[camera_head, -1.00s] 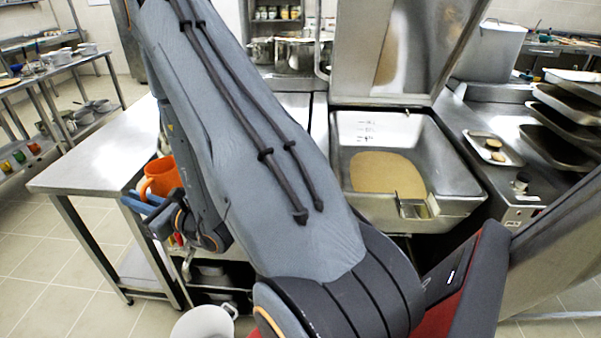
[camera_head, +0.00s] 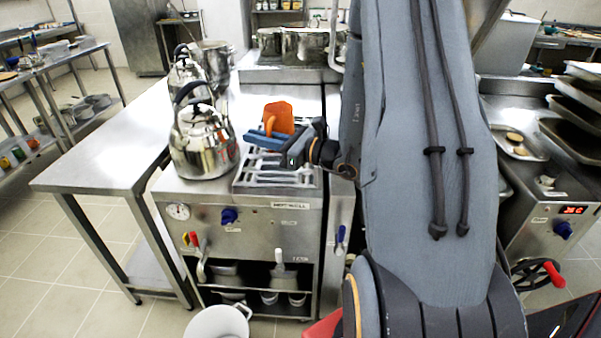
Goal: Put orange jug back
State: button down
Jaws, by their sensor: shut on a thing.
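The orange jug (camera_head: 279,116) shows above the slotted drip grate (camera_head: 277,181) of the metal boiler unit. My gripper (camera_head: 266,138), with blue fingers, is shut on the jug from the near side. The fingers and gripper body hide the jug's lower part, so I cannot tell whether it touches anything or how its handle sits. My arm comes in from the right.
A shiny kettle (camera_head: 203,142) stands on the boiler top just left of the grate, with another kettle (camera_head: 187,72) behind it. A bare steel table (camera_head: 105,145) lies to the left. A white bucket (camera_head: 218,322) stands on the floor.

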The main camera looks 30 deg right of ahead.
jog(key=s+d+n+g+y, duration=0.2)
jog(key=s+d, duration=0.2)
jog(key=d, duration=0.1)
jog(key=shift+w+d+f+p, duration=0.1)
jog(key=shift+f+p, duration=0.3)
jog(key=shift+f, duration=1.85)
jog(key=shift+w+d+f+p, duration=0.1)
jog(key=shift+f+p, duration=0.3)
jog(key=shift+f, duration=1.8)
jog(key=shift+f, duration=0.15)
jog(key=c, duration=1.8)
grip_release()
